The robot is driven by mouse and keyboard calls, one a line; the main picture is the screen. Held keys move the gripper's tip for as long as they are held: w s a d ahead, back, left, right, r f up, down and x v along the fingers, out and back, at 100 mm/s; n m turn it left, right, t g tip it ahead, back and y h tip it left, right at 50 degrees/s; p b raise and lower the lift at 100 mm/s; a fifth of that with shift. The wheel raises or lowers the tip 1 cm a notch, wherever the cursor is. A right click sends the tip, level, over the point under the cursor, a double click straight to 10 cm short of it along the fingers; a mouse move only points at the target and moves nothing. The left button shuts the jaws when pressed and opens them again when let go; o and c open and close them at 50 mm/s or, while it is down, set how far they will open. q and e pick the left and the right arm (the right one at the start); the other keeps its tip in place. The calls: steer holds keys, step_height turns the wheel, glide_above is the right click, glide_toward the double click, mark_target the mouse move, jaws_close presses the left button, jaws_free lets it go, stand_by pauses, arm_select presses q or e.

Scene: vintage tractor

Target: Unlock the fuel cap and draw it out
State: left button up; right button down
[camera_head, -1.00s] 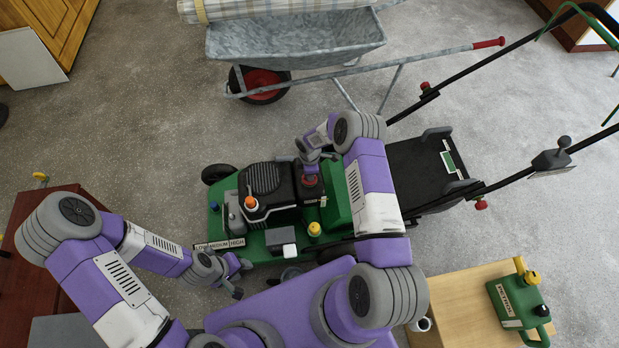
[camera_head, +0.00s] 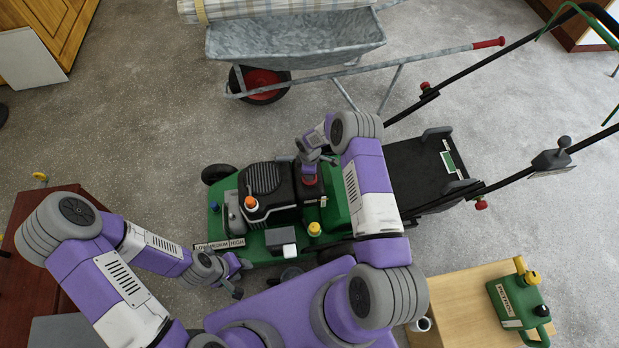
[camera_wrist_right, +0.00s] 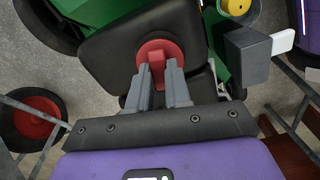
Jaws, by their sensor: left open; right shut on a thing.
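The red fuel cap (camera_head: 309,181) sits on the black top of the green lawn mower (camera_head: 262,242). In the right wrist view, the cap (camera_wrist_right: 158,46) is a round disc with a raised grip bar. My right gripper (camera_wrist_right: 161,78) is shut on that bar from the near side, and the cap appears seated on the black housing. In the head view my right gripper (camera_head: 314,166) is at the cap, its fingertips partly hidden. My left gripper (camera_head: 239,278) is open and empty beside the mower's near left corner, away from the cap.
An orange cap (camera_head: 250,202) and a yellow cap (camera_head: 314,229) stand on the mower. A grey wheelbarrow (camera_head: 295,40) is behind it. A green fuel can (camera_head: 518,304) stands on a wooden surface (camera_head: 455,300) at right. Clear floor lies left of the mower.

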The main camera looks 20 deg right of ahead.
steer(key=m, duration=0.4)
steer(key=shift+m, duration=0.4)
steer(key=shift+r, duration=0.1)
steer(key=shift+r+p, duration=0.8)
steer(key=shift+r, duration=0.45)
steer(key=c, duration=1.6)
jaws_free()
steer(key=shift+c, duration=0.2)
jaws_close()
